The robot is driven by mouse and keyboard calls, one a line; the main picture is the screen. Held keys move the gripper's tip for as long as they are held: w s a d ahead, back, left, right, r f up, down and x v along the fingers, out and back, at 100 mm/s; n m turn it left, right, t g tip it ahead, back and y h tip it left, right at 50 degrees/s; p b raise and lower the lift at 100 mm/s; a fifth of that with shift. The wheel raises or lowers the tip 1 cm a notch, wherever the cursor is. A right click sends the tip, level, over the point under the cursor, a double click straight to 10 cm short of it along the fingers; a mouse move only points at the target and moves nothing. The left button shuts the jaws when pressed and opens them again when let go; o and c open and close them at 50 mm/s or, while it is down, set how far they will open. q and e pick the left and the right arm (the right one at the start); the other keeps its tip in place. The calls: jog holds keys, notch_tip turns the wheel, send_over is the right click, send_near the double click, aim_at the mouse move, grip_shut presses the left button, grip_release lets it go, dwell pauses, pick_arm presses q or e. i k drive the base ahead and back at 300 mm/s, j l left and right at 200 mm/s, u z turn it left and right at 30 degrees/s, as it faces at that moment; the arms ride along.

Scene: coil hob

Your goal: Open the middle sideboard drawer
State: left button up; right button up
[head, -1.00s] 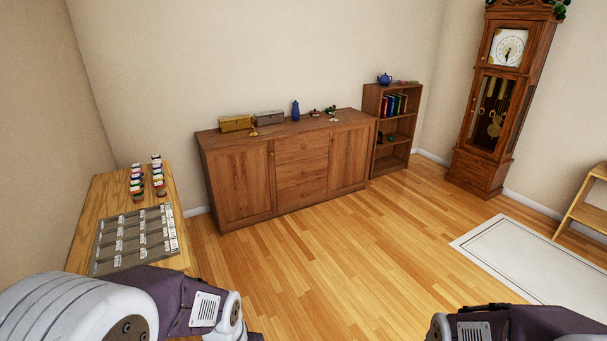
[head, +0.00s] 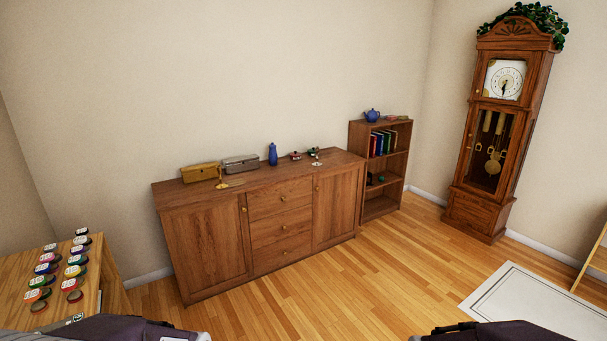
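The wooden sideboard (head: 205,248) stands against the back wall in the head view, a short way ahead of me. Its middle column has three stacked drawers between two doors. The top drawer (head: 268,201) and bottom drawer (head: 270,256) also look shut. Parts of both my arms show at the bottom edge, well short of the sideboard. Neither gripper is in the picture.
A table with several small jars (head: 73,268) stands at the lower left. The wooden floor (head: 330,290) before the sideboard is clear. A bookcase (head: 379,208), a tall clock (head: 492,140) and a pale rug (head: 530,305) are to the right. Boxes and a blue bottle (head: 272,154) top the sideboard.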

aim_at(263, 233)
jog(key=i, duration=3.55)
